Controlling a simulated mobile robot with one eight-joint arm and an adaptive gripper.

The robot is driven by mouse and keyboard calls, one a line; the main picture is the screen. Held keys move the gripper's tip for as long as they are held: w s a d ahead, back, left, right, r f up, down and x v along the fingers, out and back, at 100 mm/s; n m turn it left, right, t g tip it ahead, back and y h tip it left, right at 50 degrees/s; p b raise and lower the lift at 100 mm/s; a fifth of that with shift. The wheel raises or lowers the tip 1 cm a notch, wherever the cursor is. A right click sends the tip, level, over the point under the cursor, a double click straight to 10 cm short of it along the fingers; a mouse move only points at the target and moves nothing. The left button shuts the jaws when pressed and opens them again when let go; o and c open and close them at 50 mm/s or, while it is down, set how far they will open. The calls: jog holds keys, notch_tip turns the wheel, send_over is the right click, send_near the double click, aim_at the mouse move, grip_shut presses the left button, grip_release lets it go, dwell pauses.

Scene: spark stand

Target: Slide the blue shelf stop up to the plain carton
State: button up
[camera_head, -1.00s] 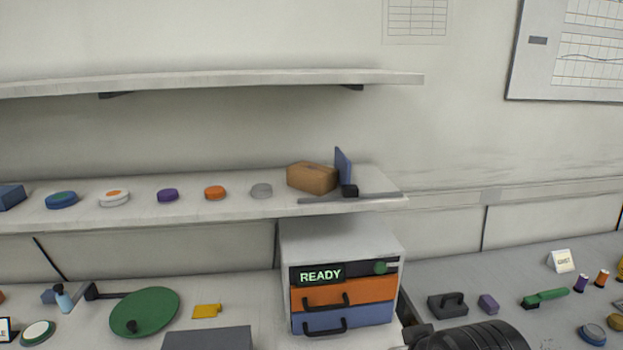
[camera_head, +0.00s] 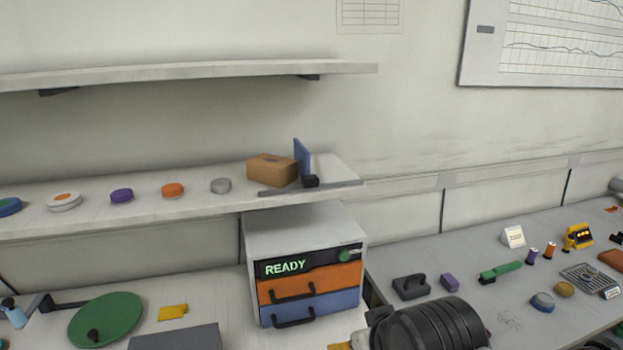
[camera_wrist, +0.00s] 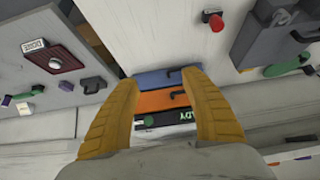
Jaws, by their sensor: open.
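The blue shelf stop (camera_head: 302,159) is an upright blue plate with a black block (camera_head: 311,181) at its base, on a grey rail (camera_head: 276,192) along the lower shelf's front right. The plain brown carton (camera_head: 271,169) sits just left of the stop; from this angle I cannot tell whether they touch. My gripper (camera_wrist: 165,105) shows two yellow fingers spread apart with nothing between them, in the wrist view. In the head view only my dark arm and a bit of yellow show at the bottom, well below the shelf. The wrist view shows neither stop nor carton.
The lower shelf (camera_head: 130,222) holds several coloured discs left of the carton. Below stands a drawer cabinet (camera_head: 300,230) with a READY display, orange and blue drawers. An upper shelf (camera_head: 200,72) hangs above. A grey bench (camera_head: 450,322) with small items lies right.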

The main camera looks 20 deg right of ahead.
jog(key=w+a+r+n+t+y+p, duration=0.1)
jog(key=w+a+r+t+y+p, duration=0.15)
jog(key=w+r+t+p, duration=0.75)
jog(key=m+h, duration=0.1)
jog(key=h, duration=0.2)
send_near(312, 180)
jog(key=shift+t+y, duration=0.25)
jog(key=shift+t, duration=0.15)
jog(key=w, duration=0.3)
jog(key=w+b, duration=0.1)
jog(key=w, duration=0.7)
jog(key=shift+w+d+f+b, duration=0.15)
jog(key=shift+f+b, duration=0.2)
jog(key=shift+f, duration=0.05)
grip_shut()
